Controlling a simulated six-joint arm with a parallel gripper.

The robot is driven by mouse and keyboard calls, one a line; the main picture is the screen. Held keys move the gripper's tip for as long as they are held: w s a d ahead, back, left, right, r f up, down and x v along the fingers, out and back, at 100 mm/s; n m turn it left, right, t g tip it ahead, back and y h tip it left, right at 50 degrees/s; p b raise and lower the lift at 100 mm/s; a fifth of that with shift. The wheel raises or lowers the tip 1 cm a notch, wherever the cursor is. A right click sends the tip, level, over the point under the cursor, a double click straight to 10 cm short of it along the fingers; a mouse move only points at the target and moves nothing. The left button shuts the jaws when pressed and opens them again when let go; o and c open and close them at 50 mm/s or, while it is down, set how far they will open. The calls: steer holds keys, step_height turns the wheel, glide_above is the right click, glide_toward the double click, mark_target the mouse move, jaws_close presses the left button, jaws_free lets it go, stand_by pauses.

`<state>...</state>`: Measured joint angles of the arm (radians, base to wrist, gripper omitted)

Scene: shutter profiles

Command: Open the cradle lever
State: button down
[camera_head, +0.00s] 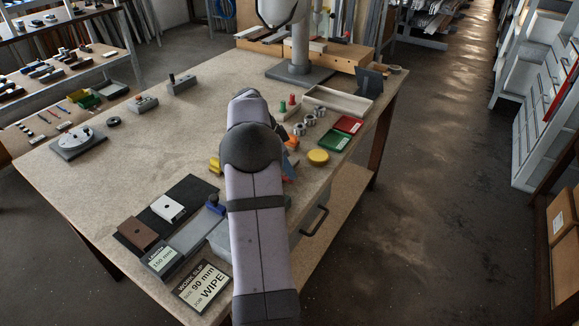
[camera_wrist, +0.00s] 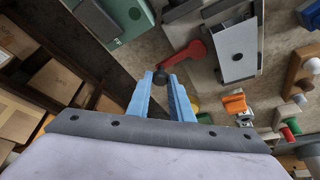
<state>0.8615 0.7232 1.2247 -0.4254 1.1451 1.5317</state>
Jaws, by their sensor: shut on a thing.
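The knob is at the end of a red lever (camera_wrist: 190,54), which runs from the fingertips to the right, towards a light grey cradle (camera_wrist: 239,62) with a dark top recess. The lever's far end lies close to the cradle; how it is joined there is not clear. In the head view, my arm covers the lever and most of the cradle, and my fingertips cannot be made out.
A yellow disc (camera_head: 318,157), green tray (camera_head: 333,141), red tray (camera_head: 349,124) and several metal rings lie right of my arm. The table's left-middle is clear.

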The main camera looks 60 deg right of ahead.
steer(key=shift+a+m+y, duration=0.3)
steer(key=shift+a+m, duration=0.15)
steer(key=shift+m, duration=0.45)
steer(key=c, duration=1.6)
jaws_free()
steer(key=shift+w+r, duration=0.1)
steer(key=shift+b+v, duration=0.45)
steer(key=shift+v, duration=3.1)
steer(key=shift+w+a, duration=0.1)
